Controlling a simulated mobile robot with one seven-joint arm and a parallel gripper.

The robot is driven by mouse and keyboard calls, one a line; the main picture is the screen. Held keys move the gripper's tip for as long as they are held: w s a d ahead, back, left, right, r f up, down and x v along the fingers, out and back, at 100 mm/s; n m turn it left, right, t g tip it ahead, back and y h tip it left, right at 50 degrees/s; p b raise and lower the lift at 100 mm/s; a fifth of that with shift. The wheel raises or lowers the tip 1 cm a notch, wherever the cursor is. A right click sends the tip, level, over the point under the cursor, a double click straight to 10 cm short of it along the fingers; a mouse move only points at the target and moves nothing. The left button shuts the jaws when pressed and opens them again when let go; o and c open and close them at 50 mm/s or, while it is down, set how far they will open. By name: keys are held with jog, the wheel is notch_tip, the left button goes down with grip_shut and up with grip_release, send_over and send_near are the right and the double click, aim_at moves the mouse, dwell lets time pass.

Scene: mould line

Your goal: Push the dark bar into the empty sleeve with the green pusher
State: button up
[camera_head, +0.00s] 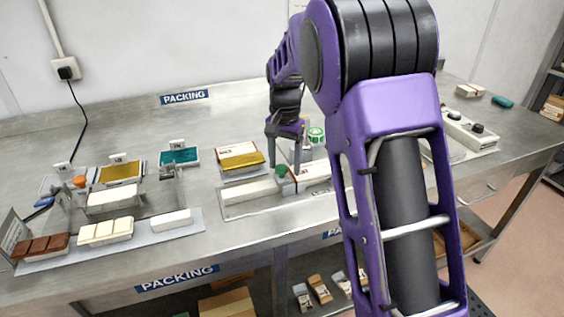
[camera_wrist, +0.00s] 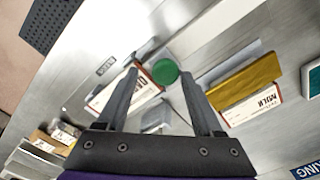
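The green pusher's round knob (camera_head: 282,170) stands at the middle of a long pale fixture (camera_head: 235,212). My gripper (camera_head: 284,166) is open above it, one finger on each side. In the wrist view the green knob (camera_wrist: 165,72) shows between the fingertips, with a gap to each finger. A white printed sleeve (camera_head: 314,171) lies in the fixture right of the knob; it also shows in the wrist view (camera_wrist: 146,90), partly behind a finger. A narrow brown face (camera_head: 289,186) shows beside the knob; I cannot tell whether it is the dark bar or the sleeve.
A gold bar (camera_head: 242,160) lies on a white MILK carton behind the fixture. At left, a tray (camera_head: 150,234) holds brown and white bars. Teal and gold packs stand behind it. My arm covers the right middle. Another fixture (camera_head: 468,137) stands at right.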

aim_at(284, 167)
jog(key=shift+a, duration=0.15)
jog(key=shift+r, duration=0.1)
jog(key=shift+r, duration=0.35)
notch_tip(284, 167, up, 16)
jog(key=p, duration=0.2)
jog(key=shift+r+p, duration=0.25)
jog(key=shift+p, duration=0.15)
